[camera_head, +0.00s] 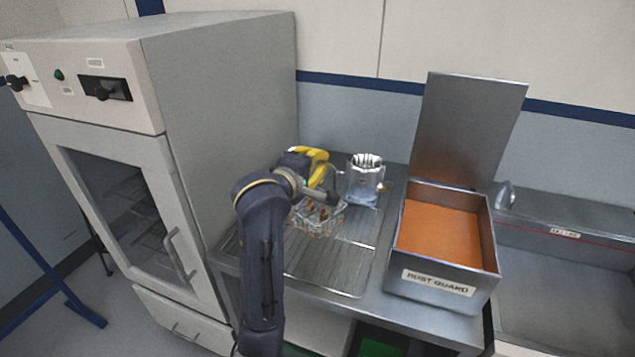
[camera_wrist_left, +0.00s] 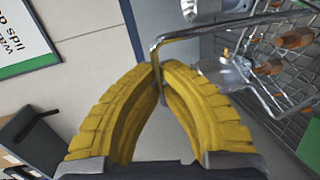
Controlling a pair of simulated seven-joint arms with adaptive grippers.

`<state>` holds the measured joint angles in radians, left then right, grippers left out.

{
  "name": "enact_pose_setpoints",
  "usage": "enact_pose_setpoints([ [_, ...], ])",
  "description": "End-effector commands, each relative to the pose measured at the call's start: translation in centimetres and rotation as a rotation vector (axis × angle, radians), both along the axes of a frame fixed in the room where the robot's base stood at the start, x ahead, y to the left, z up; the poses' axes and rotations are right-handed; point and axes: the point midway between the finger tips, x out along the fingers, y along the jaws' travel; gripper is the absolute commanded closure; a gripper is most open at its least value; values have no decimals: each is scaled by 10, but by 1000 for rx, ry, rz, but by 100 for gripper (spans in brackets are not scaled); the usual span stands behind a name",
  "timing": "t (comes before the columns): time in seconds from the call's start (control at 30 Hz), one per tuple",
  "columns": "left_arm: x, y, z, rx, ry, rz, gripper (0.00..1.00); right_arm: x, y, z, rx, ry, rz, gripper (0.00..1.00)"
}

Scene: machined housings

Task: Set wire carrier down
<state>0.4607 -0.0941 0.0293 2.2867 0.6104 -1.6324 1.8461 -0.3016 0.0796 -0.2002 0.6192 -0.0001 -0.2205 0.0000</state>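The wire carrier (camera_head: 322,221) is a small wire basket with copper-coloured parts in it. It is over the ribbed metal drain rack (camera_head: 345,262); I cannot tell whether it touches the rack. My left gripper (camera_head: 318,156) is above the carrier, and my arm hides part of the basket. In the left wrist view the yellow fingers (camera_wrist_left: 158,72) meet at their tips around the carrier's bent wire handle (camera_wrist_left: 205,33). The basket mesh and copper parts show at the right of that view. My right gripper is not in view.
A shiny cylindrical metal housing (camera_head: 366,182) stands right behind the carrier. An open-lidded RUST GUARD tank (camera_head: 398,275) with orange contents is to the right, with a sink (camera_head: 570,290) beyond. A tall oven cabinet (camera_head: 215,110) stands left. The rack's front is bare.

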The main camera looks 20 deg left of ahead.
Motion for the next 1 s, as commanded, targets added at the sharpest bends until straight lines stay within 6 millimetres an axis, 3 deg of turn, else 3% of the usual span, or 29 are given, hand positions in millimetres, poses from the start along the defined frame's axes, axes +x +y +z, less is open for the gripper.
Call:
enact_pose_setpoints([
  [0.1, 0, 0, -16, 0, 2, 0, 100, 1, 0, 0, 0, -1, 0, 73],
  [0.37, 0, 0, -29, 0, 1, 0, 100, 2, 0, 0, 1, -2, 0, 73],
  [0.63, 0, 0, -59, 0, 2, 0, 100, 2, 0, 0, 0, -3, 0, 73],
  [1.0, 0, 0, -63, 0, -1, 0, 100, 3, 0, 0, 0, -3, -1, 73],
])
